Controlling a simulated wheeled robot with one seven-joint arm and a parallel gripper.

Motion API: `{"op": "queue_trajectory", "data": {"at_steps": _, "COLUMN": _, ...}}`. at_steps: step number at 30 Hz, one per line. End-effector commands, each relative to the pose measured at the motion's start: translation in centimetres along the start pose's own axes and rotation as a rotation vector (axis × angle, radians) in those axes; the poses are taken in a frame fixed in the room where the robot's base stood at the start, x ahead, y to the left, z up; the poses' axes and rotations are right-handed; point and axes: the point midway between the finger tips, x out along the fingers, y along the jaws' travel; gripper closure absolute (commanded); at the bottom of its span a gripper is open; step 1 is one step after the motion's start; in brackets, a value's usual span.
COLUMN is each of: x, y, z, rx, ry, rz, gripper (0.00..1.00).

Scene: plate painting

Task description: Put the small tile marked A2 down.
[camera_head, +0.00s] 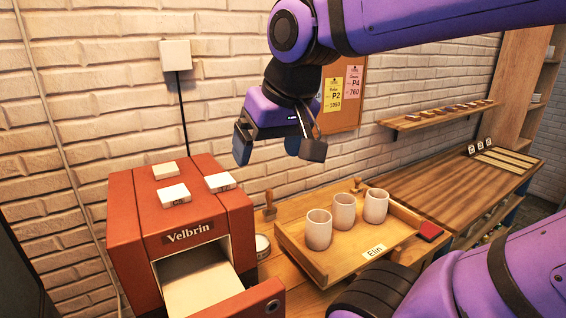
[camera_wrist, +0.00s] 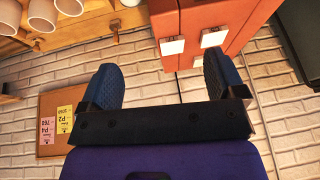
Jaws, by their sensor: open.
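My gripper (camera_head: 277,152) is open and empty, raised in front of the brick wall, to the right of the red Velbrin kiln and above its top. In the wrist view its two dark fingers (camera_wrist: 162,72) stand wide apart with nothing between them. Three small white tiles lie on the kiln's top: a back one (camera_head: 164,170), a front one (camera_head: 174,194) and a right one (camera_head: 221,182). The front and right ones carry dark marks too small to read surely. I cannot tell which tile, if any, is A2. Two white tiles (camera_wrist: 172,46) also show in the wrist view.
The red kiln (camera_head: 125,215) has its front drawer (camera_head: 262,301) pulled out. A wooden tray (camera_head: 290,243) labelled Elin holds three pale cups (camera_head: 344,211). A wooden bench (camera_head: 420,190) with small marked pieces (camera_head: 480,146) stands right. A cork board (camera_head: 351,112) hangs behind my gripper.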

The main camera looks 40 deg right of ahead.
Motion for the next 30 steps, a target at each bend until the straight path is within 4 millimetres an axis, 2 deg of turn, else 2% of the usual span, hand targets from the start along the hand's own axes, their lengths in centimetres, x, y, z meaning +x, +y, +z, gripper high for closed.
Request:
{"op": "queue_trajectory", "data": {"at_steps": 3, "x": 0.3, "y": 0.5, "z": 2.1, "rx": -0.097, "ry": 0.028, "rz": 0.003, "gripper": 0.11}}
{"op": "queue_trajectory", "data": {"at_steps": 8, "x": 0.6, "y": 0.8, "z": 3.3, "rx": -0.164, "ry": 0.044, "rz": 0.007, "gripper": 0.11}}
{"op": "queue_trajectory", "data": {"at_steps": 30, "x": 0.6, "y": 0.8, "z": 3.4, "rx": -0.172, "ry": 0.045, "rz": 0.007, "gripper": 0.11}}
